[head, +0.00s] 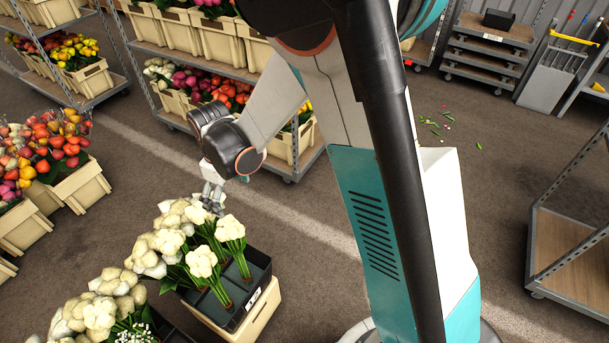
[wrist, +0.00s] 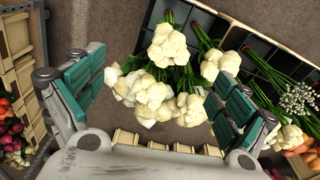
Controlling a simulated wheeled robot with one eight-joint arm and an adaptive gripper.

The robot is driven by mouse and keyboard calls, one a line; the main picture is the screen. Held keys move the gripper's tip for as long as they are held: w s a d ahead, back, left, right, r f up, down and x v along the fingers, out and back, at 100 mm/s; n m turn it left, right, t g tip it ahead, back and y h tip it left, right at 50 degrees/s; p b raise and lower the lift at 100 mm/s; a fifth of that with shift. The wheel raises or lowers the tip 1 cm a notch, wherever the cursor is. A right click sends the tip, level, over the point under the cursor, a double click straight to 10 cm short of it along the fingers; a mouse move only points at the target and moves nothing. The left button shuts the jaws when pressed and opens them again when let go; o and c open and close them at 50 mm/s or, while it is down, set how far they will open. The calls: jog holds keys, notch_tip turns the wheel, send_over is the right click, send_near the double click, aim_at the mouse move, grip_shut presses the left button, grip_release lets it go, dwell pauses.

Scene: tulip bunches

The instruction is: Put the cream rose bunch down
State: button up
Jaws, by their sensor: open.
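Several cream rose bunches (head: 172,240) stand in a black divided crate (head: 262,268) on a cream box. My gripper (head: 212,197) is over the back of this crate, close to the cream heads. In the wrist view my gripper (wrist: 157,82) has its teal-padded fingers spread wide. Cream rose heads (wrist: 150,90) show between and beyond the fingers, with no finger visibly pressing on them. Green stems run into the compartments of the black crate (wrist: 207,18). Which bunch is the one meant, I cannot tell. The lower stems are partly hidden.
More cream heads (head: 100,310) and small white flowers (wrist: 291,97) are beside the crate's bunches. Boxes of orange and red tulips (head: 50,145) stand at the left. Flower racks (head: 190,55) are behind. Bare floor lies right of the crate; an empty trolley (head: 570,250) is far right.

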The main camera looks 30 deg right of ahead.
jog(key=s+d+r+m+t, duration=0.3)
jog(key=s+d+r, duration=0.4)
jog(key=s+r, duration=0.3)
jog(key=s+d+r+m+t, duration=0.3)
jog(key=s+d+r+m, duration=0.2)
jog(key=s+r, duration=0.5)
jog(key=shift+d, duration=1.1)
